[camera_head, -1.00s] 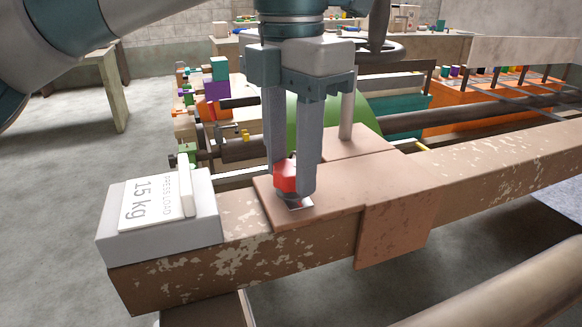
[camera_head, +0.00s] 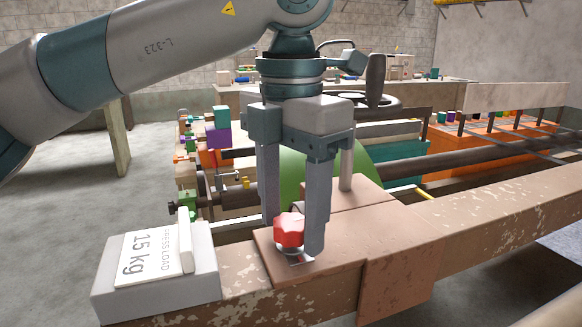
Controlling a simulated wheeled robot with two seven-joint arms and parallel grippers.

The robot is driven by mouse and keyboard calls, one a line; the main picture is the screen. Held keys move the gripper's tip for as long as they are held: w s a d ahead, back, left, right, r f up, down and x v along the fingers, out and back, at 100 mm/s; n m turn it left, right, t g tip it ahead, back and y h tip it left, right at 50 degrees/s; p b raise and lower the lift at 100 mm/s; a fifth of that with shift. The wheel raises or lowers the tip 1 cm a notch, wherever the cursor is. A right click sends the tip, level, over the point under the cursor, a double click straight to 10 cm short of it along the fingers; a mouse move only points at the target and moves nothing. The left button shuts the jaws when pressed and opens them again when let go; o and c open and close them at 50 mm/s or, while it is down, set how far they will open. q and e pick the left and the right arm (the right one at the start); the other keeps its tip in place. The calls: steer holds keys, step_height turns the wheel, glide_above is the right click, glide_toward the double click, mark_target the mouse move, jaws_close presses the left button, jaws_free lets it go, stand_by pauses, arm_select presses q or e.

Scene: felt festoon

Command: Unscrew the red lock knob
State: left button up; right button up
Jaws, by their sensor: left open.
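The red lock knob (camera_head: 289,230) stands upright on the brown metal plate (camera_head: 345,265) that wraps over the worn beam. A small pale patch shows at its foot. My left gripper (camera_head: 292,232) points down with one finger on each side of the knob. My right gripper is not in view.
A grey block with a "15 kg press load" plate (camera_head: 150,258) sits on the beam (camera_head: 490,223) at the left. A thin grey post (camera_head: 346,168) stands behind the gripper. A green disc (camera_head: 295,165) and a dark handwheel lie farther back.

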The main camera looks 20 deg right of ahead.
arm_select(q)
steer(key=shift+r, duration=0.1)
step_height(320, 180, up, 10)
step_height(320, 180, up, 7)
steer(key=p, duration=0.2)
glide_above(292, 222)
steer(key=shift+r, duration=0.1)
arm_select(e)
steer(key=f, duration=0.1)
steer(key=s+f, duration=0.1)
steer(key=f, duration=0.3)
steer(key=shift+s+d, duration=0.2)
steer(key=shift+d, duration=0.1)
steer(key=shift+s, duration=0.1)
